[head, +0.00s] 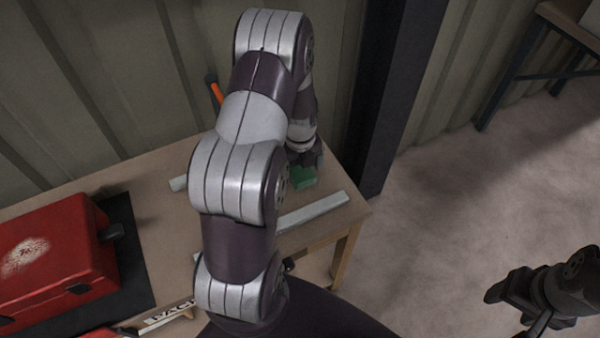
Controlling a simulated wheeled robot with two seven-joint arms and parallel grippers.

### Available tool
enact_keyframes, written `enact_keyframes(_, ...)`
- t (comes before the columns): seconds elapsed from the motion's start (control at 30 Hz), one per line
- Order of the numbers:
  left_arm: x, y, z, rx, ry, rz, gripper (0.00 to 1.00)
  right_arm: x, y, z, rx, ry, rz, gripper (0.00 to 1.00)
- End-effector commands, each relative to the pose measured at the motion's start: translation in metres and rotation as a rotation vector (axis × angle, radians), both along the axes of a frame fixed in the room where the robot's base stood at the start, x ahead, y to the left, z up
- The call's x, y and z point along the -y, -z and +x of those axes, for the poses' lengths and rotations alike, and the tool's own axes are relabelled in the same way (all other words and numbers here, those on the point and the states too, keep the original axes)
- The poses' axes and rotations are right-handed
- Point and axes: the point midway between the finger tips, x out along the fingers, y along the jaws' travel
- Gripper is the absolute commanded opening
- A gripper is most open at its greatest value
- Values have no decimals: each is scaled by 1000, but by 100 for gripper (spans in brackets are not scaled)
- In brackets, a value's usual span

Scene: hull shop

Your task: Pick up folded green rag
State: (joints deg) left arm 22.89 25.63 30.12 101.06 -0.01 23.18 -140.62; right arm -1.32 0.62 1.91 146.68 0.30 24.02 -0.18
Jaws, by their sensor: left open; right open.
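The folded green rag (304,179) lies on the wooden table near its right corner, partly hidden behind my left arm and gripper. My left gripper (308,164) is right at the rag, over its far side, pointing down. It is open; its fingertips are mostly hidden, and I cannot tell whether they touch the rag. My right gripper (512,312) is open and empty at the lower right, over the floor and well away from the table.
A grey bar (313,212) lies on the table (165,225) just in front of the rag. A red toolbox (55,262) stands on a dark mat (133,262) at left. An orange-handled thing (215,92) shows behind my arm. A dark post (385,110) rises beside the table.

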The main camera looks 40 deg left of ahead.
Motion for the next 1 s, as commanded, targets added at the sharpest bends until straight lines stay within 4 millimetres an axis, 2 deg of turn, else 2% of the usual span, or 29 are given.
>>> enact_keyframes(0.1, 0, -1, 0, 0, 0, 0, 92, 0, 0, 0, 0, 0, 0, 64)
enact_keyframes(0.17, 0, -1, 0, 0, 0, 0, 72, 0, 0, 0, 0, 0, 0, 64)
enact_keyframes(0.2, 0, -1, 0, 0, 0, 0, 59, 0, 0, 0, 0, 0, 0, 64)
enact_keyframes(0.3, 0, -1, 0, 0, -1, 0, 32, 0, 0, 0, 0, 0, 0, 64)
enact_keyframes(0.67, 0, -7, 0, 1, -1, 0, 31, 0, -2, 0, 0, 0, 0, 64)
enact_keyframes(0.77, 0, -19, 1, 3, -1, 1, 31, 0, -4, 0, 0, 0, 0, 64)
enact_keyframes(0.9, 0, -47, 1, 4, 0, 1, 31, 0, -8, 0, 0, 0, 0, 64)
enact_keyframes(1.0, 25, -58, -3, 1, 4, 0, 31, 0, -9, 0, 0, 0, 0, 64)
